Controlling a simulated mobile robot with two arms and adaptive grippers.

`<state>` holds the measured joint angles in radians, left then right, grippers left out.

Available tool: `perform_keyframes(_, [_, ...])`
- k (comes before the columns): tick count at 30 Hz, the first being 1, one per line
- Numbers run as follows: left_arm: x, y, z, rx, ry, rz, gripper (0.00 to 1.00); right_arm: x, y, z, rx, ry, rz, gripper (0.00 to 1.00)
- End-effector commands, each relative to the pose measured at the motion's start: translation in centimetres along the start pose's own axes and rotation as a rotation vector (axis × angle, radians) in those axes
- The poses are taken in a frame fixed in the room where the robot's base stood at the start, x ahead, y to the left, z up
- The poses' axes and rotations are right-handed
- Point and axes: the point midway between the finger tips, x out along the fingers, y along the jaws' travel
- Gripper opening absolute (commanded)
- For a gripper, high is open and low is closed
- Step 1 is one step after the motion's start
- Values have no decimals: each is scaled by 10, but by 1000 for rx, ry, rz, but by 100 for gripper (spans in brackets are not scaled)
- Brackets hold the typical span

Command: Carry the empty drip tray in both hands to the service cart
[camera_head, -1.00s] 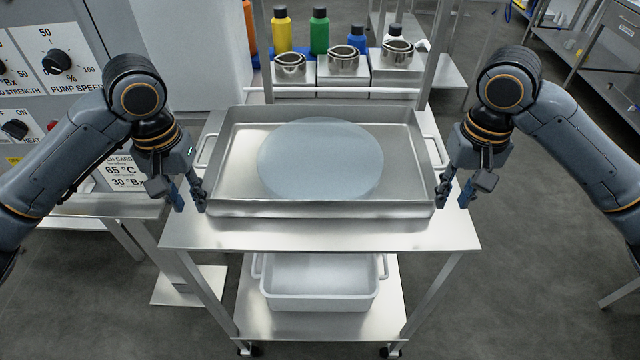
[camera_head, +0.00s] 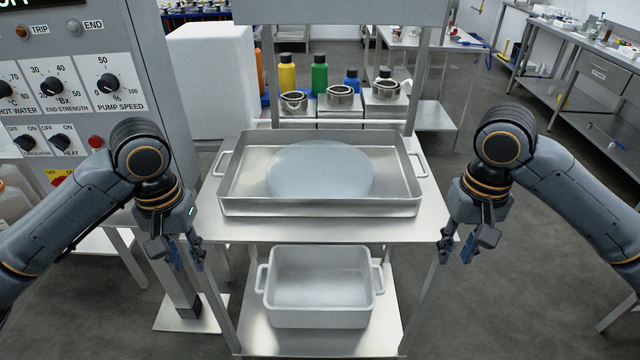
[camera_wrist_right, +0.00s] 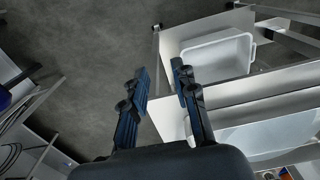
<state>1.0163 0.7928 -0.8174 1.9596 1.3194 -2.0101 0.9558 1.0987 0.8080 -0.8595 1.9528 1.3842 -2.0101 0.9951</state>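A shallow metal tray (camera_head: 320,208) with a handle at each end rests on the top shelf of a metal cart. A round, pale blue, translucent patch (camera_head: 320,170) lies in it; I cannot tell whether it is liquid or a disc. A white tub (camera_head: 320,316) with two side handles stands on the lower shelf, looks empty, and also shows in the right wrist view (camera_wrist_right: 215,62). My left gripper (camera_head: 184,256) is open and empty, in front of the cart's left side. My right gripper (camera_head: 456,248) is open and empty at the right side, apart from both containers.
A control panel (camera_head: 85,75) stands at the left. Steel pots and coloured bottles (camera_head: 319,75) stand behind the tray. The cart's uprights (camera_head: 420,70) rise at its back. A steel workbench (camera_head: 590,75) is at the far right. Floor is clear right of the cart.

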Motion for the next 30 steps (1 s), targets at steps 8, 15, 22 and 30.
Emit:
perform_keyframes(8, [0,0,0,0,0,0,28,-47,1,-4,2,8,1,28])
perform_keyframes(15, [0,0,0,0,0,0,28,-86,0,-5,2,7,1,28])
perform_keyframes(22, [0,0,0,0,0,0,28,-109,0,-6,1,4,0,28])
perform_keyframes(30, [0,0,0,0,0,0,28,-114,0,-6,1,2,0,28])
